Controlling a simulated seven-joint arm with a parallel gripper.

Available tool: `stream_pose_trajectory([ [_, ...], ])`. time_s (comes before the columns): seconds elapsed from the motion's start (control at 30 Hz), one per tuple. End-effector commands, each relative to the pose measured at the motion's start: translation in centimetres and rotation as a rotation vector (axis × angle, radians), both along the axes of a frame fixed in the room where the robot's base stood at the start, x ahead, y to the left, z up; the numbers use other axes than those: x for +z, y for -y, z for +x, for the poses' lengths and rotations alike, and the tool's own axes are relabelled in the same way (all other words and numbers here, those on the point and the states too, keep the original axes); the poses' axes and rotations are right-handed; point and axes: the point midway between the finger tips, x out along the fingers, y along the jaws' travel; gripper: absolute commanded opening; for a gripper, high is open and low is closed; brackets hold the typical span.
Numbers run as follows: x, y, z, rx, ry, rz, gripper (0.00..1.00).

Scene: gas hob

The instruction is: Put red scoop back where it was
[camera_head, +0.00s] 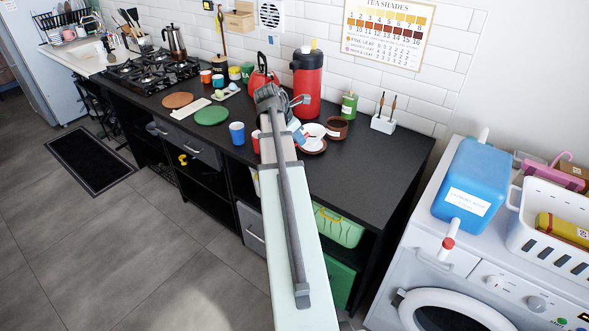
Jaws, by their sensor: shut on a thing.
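My arm reaches up over the black counter (375,165), and my gripper (299,103) is at its far end, in front of the red pump flask (308,85). The arm's end hides most of the jaws and what they are shut on. I cannot make out a red scoop for certain. A light-blue and white item (297,131) shows just under the gripper; I cannot tell whether it is held. A red cup (256,142) stands left of the arm, partly hidden by it.
A red kettle (262,78) stands behind the gripper. White saucers (314,130), a brown cup (337,127) and a white holder (384,123) are to the right. A blue cup (237,133) and green disc (212,116) are left. The counter's right front is clear.

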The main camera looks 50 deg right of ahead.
Motion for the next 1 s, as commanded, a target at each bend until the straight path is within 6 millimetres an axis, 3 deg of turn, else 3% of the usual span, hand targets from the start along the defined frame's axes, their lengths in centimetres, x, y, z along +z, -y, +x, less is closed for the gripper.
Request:
stream_pose_trajectory([
  [0.03,0.2,1.4,-0.7,-0.032,0.004,0.008,0.0],
  [0.2,0.4,3.7,-2.7,-0.111,0.016,0.036,0.0],
  [0.6,0.7,7.7,-4.8,-0.279,0.061,0.109,0.0],
  [0.83,0.0,5.9,-1.3,-0.343,0.113,0.192,0.0],
  [1.0,-0.7,3.0,0.4,-0.379,0.162,0.264,0.0],
])
